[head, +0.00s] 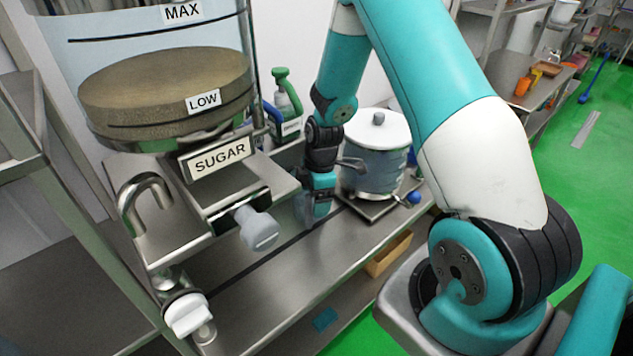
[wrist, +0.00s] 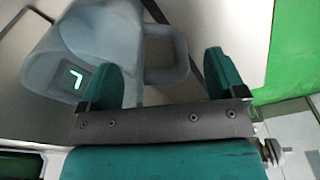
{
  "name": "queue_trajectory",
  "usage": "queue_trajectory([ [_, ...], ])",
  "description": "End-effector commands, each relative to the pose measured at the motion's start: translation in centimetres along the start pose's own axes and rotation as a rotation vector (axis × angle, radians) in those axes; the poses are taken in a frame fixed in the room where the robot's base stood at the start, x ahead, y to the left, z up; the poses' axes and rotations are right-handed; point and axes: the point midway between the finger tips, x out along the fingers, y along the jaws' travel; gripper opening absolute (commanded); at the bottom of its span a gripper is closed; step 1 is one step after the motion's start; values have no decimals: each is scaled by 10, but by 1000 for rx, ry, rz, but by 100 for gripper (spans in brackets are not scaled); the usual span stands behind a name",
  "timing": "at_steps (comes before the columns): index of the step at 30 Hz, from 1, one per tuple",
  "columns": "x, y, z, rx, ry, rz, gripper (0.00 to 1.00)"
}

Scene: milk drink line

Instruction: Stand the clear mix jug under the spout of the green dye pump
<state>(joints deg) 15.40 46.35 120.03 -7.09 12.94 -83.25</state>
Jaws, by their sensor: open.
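The clear mix jug (wrist: 85,45) shows in the wrist view as a greyish see-through body with a lit mark on its side and a loop handle. The handle lies between the two teal fingers of my gripper (wrist: 162,66), which are apart. I cannot tell whether either finger touches it. In the head view my gripper (head: 314,210) points down at the steel counter, and I cannot make out the jug clearly there. The green dye pump (head: 288,97) stands at the back of the counter, beyond my gripper; its spout is small in view.
A white-lidded pot (head: 375,160) stands close on the right. A blue pump (head: 272,112) is beside the green one. The counter's front strip (head: 270,270) is clear.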

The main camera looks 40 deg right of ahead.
Motion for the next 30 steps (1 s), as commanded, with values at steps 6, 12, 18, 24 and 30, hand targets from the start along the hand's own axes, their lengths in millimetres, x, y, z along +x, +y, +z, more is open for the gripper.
queue_trajectory([
  [6, -29, 1, 0, 0, 1, 7, 89],
  [12, -79, 2, 0, 1, 1, 10, 89],
  [18, -126, 1, 0, 1, 1, 8, 89],
  [24, -159, 1, 0, 0, 1, 4, 89],
  [30, -171, 0, 0, 0, 0, 1, 89],
])
